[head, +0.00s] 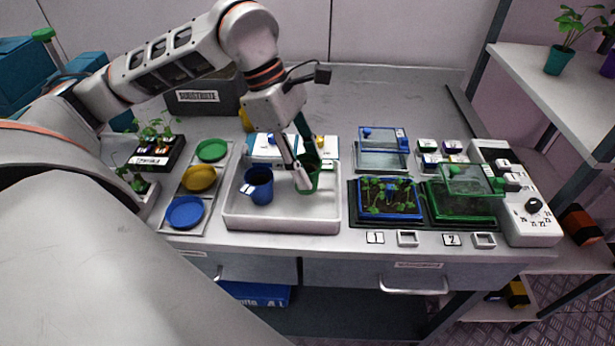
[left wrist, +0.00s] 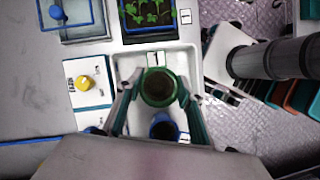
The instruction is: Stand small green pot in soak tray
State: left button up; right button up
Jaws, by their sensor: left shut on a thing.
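The small green pot (head: 312,181) is gripped by my left gripper (head: 306,172), inside the outline of the white soak tray (head: 283,225), in its right half. In the left wrist view the green pot (left wrist: 158,87) sits between both fingers, its round rim facing the camera and dark inside. It looks upright or nearly so. I cannot tell whether its base touches the tray floor. A blue pot (head: 258,186) stands in the left half of the tray; it also shows in the left wrist view (left wrist: 163,128). My right gripper is not in view.
Left of the tray is a rack with green (head: 211,150), yellow (head: 199,178) and blue (head: 184,212) saucers. Right of it are a blue seedling tray (head: 390,213) and a green tray (head: 462,208). A white panel (head: 268,153) lies behind. The bench behind is mostly clear.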

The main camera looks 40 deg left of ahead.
pick_arm(q)
jog(key=shift+f, duration=1.75)
jog(key=shift+f+b, duration=0.2)
jog(key=shift+b, duration=0.1)
jog(key=o, duration=1)
jog(key=shift+o, duration=0.2)
jog(key=shift+r, duration=0.1)
jog(key=shift+r, duration=0.25)
jog(key=p+v, duration=0.1)
jog(key=v, duration=1.1)
jog(key=shift+f, duration=0.15)
